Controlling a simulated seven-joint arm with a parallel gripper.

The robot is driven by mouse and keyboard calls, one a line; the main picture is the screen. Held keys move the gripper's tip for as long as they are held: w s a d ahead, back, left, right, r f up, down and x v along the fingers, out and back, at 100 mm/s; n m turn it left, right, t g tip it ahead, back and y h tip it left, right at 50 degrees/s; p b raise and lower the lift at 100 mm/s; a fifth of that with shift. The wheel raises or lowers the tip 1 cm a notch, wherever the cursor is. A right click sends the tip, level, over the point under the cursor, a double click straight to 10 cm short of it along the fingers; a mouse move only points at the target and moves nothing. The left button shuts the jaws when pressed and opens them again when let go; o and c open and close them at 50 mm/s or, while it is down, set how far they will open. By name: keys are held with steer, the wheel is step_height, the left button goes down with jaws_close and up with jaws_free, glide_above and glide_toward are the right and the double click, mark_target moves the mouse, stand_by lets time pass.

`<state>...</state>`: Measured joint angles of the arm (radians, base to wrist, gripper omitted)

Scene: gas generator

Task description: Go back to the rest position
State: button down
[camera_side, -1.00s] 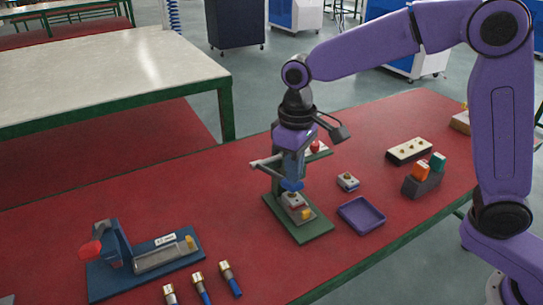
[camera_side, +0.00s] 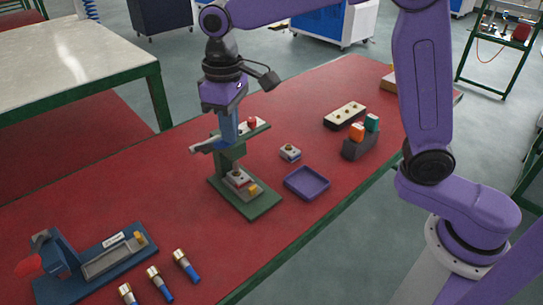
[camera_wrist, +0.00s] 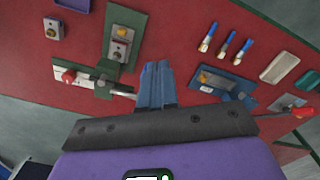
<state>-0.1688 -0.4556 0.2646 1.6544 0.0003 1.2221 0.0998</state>
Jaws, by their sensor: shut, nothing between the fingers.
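My gripper (camera_side: 229,138) points down with its blue fingers together and empty. In the side view it appears raised near the top of the green press stand (camera_side: 264,206), overlapping its column and lever. A small grey block with a brass part (camera_side: 238,180) sits on the stand's base. Whether the fingers touch the lever cannot be told.
A purple tray (camera_side: 307,183), a small grey block (camera_side: 290,152), a cream strip block (camera_side: 345,115) and a dark holder (camera_side: 360,148) with orange and teal pieces lie right of the stand. A blue fixture (camera_side: 77,290) and several blue-and-brass cylinders (camera_side: 186,265) lie at front left.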

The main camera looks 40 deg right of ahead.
steer(key=s+d+f+n, duration=0.3)
steer(key=s+d, duration=0.6)
steer(key=s, duration=0.4)
steer(key=s+d+f+n, duration=0.2)
steer(key=s+d+n, duration=0.1)
steer(key=s+d, duration=0.6)
steer(key=s, duration=0.4)
steer(key=shift+s+f+n, duration=0.2)
steer(key=shift+f+n, duration=0.1)
steer(key=shift+f, duration=0.1)
